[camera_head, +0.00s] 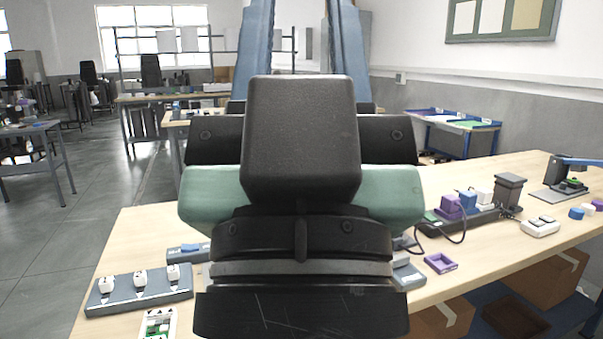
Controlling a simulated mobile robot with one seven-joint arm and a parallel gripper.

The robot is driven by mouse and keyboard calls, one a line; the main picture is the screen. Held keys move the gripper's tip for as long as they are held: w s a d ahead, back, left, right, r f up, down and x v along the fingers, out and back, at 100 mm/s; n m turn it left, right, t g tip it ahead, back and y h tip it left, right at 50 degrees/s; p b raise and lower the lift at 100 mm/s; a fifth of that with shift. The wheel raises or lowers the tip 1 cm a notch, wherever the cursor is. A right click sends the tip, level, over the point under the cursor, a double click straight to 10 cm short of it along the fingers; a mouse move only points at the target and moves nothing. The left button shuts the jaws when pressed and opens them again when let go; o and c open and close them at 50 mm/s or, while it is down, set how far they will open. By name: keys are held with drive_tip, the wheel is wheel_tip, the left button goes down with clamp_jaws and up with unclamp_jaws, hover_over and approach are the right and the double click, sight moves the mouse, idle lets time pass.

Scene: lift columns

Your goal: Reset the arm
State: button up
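My arm (300,150) fills the middle of the head view, with dark grey and black parts and a green section showing on both sides. It hides the middle of the workbench behind it. My gripper cannot be made out in this view, so its opening and anything in it are not shown.
A wooden workbench (487,260) spans the front. At left on it are a grey three-switch panel (139,290) and a small board (158,324). At right are a purple tray (440,263), a white block (540,228) and a black stand (561,172). Open floor (60,235) lies left.

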wheel_tip(320, 180, up, 20)
drive_tip(key=p, duration=1.7)
drive_tip(key=shift+p, duration=0.4)
